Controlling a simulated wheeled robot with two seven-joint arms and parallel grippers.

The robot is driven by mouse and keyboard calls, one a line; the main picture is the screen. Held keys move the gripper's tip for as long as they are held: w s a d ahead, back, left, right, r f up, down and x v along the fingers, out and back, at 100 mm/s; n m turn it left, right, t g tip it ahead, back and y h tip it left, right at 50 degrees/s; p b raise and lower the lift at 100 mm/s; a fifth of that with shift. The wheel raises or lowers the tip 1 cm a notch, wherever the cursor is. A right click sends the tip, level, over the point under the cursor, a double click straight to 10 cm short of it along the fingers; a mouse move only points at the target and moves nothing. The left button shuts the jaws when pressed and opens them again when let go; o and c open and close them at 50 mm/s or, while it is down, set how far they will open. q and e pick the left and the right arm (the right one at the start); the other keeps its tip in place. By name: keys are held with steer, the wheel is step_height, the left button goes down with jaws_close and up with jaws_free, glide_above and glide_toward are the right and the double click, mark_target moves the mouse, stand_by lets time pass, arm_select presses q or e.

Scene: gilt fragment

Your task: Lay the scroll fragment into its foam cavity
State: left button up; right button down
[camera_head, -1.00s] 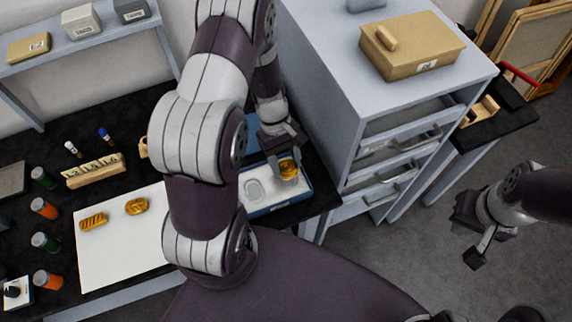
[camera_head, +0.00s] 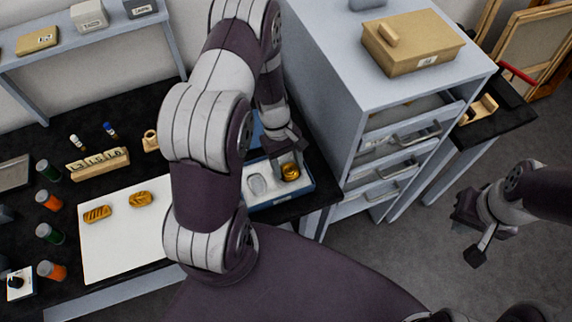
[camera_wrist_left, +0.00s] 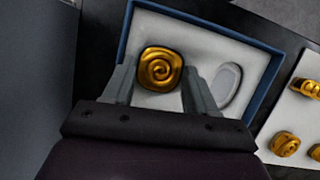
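The gold scroll fragment (camera_head: 290,172), a rounded square with a spiral, lies at the right end of the blue box (camera_head: 281,203) in its white foam; it also shows in the left wrist view (camera_wrist_left: 160,69), with a thin dark edge around it. It appears to sit in a cavity. My left gripper (camera_head: 289,158) is just above it, and in the left wrist view its fingers (camera_wrist_left: 160,80) stand apart on either side with small gaps. An empty oval cavity (camera_wrist_left: 228,85) is beside it. My right gripper (camera_head: 470,236) is open and empty over the floor.
A white mat (camera_head: 115,250) holds more gold ornaments (camera_head: 97,214). A grey drawer cabinet (camera_head: 340,100) rises close to the right of the box, with a wooden box (camera_head: 412,45) on top.

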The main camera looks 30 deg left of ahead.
mark_target(287, 165)
arm_select(q)
steer(key=shift+o, duration=0.5)
steer(key=shift+s+d+f, duration=0.25)
steer(key=shift+s+f, duration=0.3)
steer(key=shift+f, duration=0.35)
arm_select(e)
steer(key=shift+w+d+f, duration=0.1)
steer(key=shift+d+f, duration=0.05)
steer(key=shift+f, duration=0.3)
arm_select(q)
steer(key=w+a+r, duration=0.1)
steer(key=r, duration=0.1)
steer(key=w+a+r, duration=0.1)
steer(key=r, duration=0.1)
steer(key=w+r, duration=0.1)
steer(key=shift+a+r, duration=0.4)
steer(key=s+d+r+v, duration=0.1)
steer(key=v, duration=0.6)
steer(key=s+d+r+m+t+y, duration=0.3)
steer(key=s+d+r+m, duration=0.2)
steer(key=m, duration=0.6)
steer(key=shift+s+d+r+t+y, duration=0.3)
steer(key=shift+s+d+r, duration=0.1)
steer(key=shift+s, duration=0.4)
arm_select(e)
steer(key=shift+w+a+f, duration=0.3)
steer(key=shift+w, duration=0.1)
